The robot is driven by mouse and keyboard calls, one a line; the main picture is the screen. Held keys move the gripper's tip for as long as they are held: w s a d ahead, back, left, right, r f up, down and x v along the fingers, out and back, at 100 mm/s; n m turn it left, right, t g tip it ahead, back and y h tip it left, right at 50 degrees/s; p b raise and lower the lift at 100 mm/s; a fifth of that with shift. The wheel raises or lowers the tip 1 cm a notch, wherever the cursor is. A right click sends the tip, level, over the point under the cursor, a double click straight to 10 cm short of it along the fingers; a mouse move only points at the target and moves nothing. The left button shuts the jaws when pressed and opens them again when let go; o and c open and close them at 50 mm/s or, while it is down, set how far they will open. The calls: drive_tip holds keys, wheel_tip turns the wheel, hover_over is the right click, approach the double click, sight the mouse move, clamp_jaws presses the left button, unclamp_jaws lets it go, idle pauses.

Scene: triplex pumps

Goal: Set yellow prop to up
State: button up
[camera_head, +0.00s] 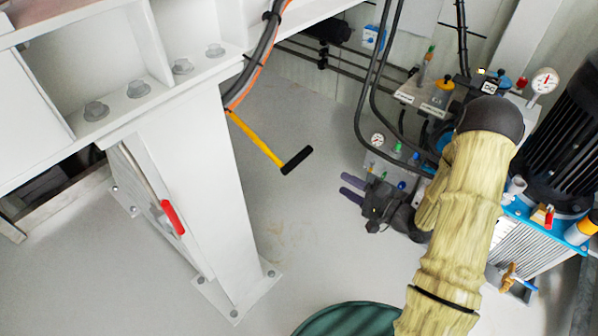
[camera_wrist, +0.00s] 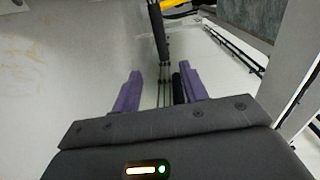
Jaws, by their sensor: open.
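The yellow prop (camera_head: 256,138) is a thin yellow rod with a black grip (camera_head: 297,160) at its end. In the head view it slants down to the right from beside the white post. My gripper (camera_head: 344,186) has two purple fingers that point left toward the black grip, with a gap between them and it. The fingers are apart and hold nothing that I can see. The wrist view shows my gripper (camera_wrist: 160,72) open, with a dark bar beyond the fingers and a yellow piece at the top edge; I cannot tell whether these belong to the prop.
A white steel post (camera_head: 190,180) with a red-handled lever (camera_head: 172,217) stands left of the prop. Black hoses (camera_head: 366,95) hang between the prop and the valve panel (camera_head: 425,95). A dark green round object (camera_head: 350,320) is at the bottom. Grey floor (camera_head: 300,235) is clear below the prop.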

sight(301, 161)
drive_tip(key=shift+s+f, duration=0.1)
idle(0.3)
drive_tip(key=b+x, duration=0.7)
drive_tip(key=x, duration=0.9)
drive_tip(key=shift+a, duration=0.3)
drive_tip(key=shift+w+a, duration=0.3)
drive_tip(key=shift+w, duration=0.15)
drive_tip(key=shift+c, duration=0.2)
clamp_jaws()
